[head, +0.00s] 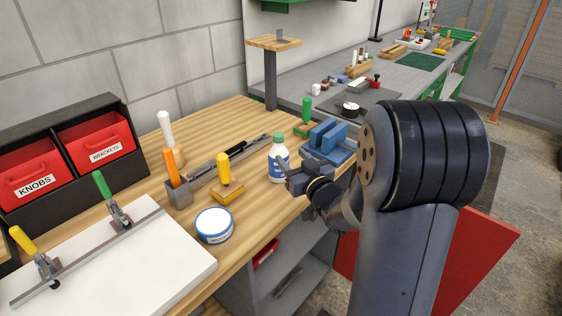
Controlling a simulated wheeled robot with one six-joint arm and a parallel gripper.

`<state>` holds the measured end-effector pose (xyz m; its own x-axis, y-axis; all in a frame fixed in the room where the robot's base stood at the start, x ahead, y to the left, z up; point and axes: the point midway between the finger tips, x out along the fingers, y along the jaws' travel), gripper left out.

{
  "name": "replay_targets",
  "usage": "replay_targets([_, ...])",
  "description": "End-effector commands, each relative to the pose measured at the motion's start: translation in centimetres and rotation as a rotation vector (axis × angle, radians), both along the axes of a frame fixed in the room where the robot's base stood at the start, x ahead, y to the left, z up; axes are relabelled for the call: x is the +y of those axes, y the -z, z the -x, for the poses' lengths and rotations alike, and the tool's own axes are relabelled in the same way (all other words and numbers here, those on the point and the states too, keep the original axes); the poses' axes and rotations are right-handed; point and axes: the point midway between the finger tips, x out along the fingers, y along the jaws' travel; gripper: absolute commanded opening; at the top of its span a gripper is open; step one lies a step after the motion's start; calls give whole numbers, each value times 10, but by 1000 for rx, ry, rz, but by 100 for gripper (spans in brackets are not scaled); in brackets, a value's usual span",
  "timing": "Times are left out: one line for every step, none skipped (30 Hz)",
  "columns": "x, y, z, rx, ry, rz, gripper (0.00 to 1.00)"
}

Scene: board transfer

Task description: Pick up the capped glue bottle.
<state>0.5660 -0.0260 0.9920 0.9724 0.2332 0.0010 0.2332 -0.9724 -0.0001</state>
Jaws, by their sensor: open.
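The glue bottle (276,165) is white with a blue label and a green cap. It stands upright on the wooden bench top (240,118), right of the middle of the bench. My gripper (287,174) is open, just right of the bottle and in front of its right side. It covers part of the bottle's lower right. I cannot tell whether the fingers are around the bottle or only beside it, or whether they touch it.
A blue vise (327,138) stands close behind my gripper. A round white tin (214,226), a yellow-handled tool on a wooden block (226,194) and a grey holder (178,193) with an orange-handled tool are to the left. A white board (150,265) with clamps lies front left.

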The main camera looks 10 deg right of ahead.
Motion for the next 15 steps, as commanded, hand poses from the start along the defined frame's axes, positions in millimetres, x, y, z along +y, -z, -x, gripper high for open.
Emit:
replay_targets([2, -1, -8, 1, -2, 1, 51])
replay_targets([3, -1, -11, 1, -2, 0, 51])
replay_targets([4, -1, -15, 0, -1, 0, 51])
replay_targets([5, -1, -18, 0, -1, 0, 51])
replay_targets([5, -1, -19, 0, 0, 0, 51])
replay_targets([6, -1, -21, 1, 0, 0, 51])
replay_targets([7, -1, -23, 2, 0, 0, 51])
replay_targets([8, -1, -25, 2, -1, 0, 51])
replay_targets([10, -3, -29, 1, -1, 0, 51])
replay_targets([12, -4, -33, 1, -1, -1, 51])
replay_targets([14, -5, -37, 1, -2, -1, 51])
replay_targets([18, -6, -43, 1, -2, 0, 51])
replay_targets([20, -7, -48, 1, -2, 0, 51])
replay_targets([22, -7, -52, 1, -1, 0, 51])
replay_targets([22, -6, -57, 2, 0, 0, 51])
